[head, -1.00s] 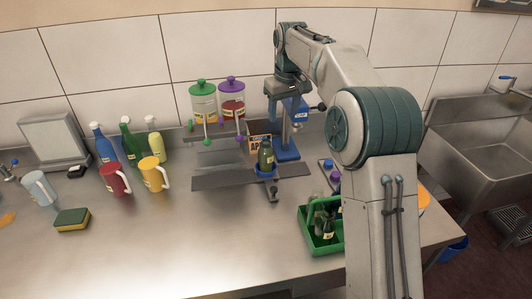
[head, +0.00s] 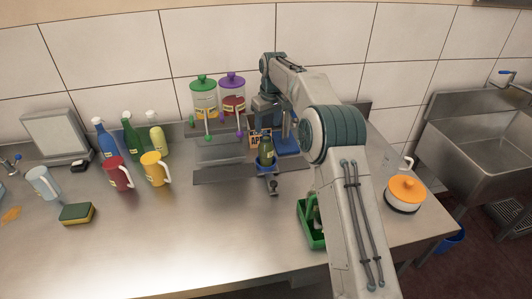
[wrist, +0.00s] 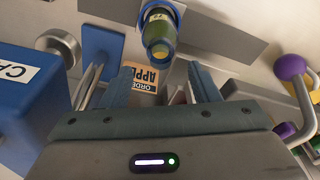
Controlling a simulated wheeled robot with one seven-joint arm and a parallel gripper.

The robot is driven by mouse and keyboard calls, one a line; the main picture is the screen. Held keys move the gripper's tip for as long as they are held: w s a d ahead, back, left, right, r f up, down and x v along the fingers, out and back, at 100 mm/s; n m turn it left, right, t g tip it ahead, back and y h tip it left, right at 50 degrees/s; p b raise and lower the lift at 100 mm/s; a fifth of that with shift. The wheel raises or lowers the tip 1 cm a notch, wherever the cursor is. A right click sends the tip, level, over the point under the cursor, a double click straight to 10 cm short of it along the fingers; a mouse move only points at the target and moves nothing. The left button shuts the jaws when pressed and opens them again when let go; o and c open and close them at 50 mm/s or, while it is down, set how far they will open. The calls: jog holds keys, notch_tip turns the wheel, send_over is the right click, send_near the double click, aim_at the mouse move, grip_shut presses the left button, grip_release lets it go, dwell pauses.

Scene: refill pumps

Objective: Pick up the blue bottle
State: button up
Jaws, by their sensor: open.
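A blue bottle (head: 104,140) with a pale top stands upright at the back left of the counter in the head view, beside a green bottle (head: 131,137) and a yellow-green one (head: 157,138). My gripper is well to its right, over the dispenser stand, and mostly hidden by my arm in the head view. In the wrist view my gripper (wrist: 160,80) is open, with nothing between its fingers. A dark green bottle (head: 266,150) sits in a blue holder in front of the stand; it also shows in the wrist view (wrist: 160,32), beyond the fingertips. The blue bottle is not in the wrist view.
Red (head: 118,173) and yellow (head: 154,168) pitchers stand in front of the bottles. Two lidded dispenser jars (head: 204,98) and an order sign (wrist: 146,82) are near my gripper. A blue box (wrist: 30,95) is close on its left in the wrist view.

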aim_at(266, 134)
jog(key=shift+w+a+f+p, duration=0.15)
jog(key=shift+f+p, duration=0.3)
jog(key=shift+f, duration=0.95)
jog(key=shift+w+a+f+p, duration=0.15)
jog(key=shift+f+p, duration=0.3)
jog(key=shift+f, duration=0.9)
jog(key=shift+s, duration=0.1)
grip_shut()
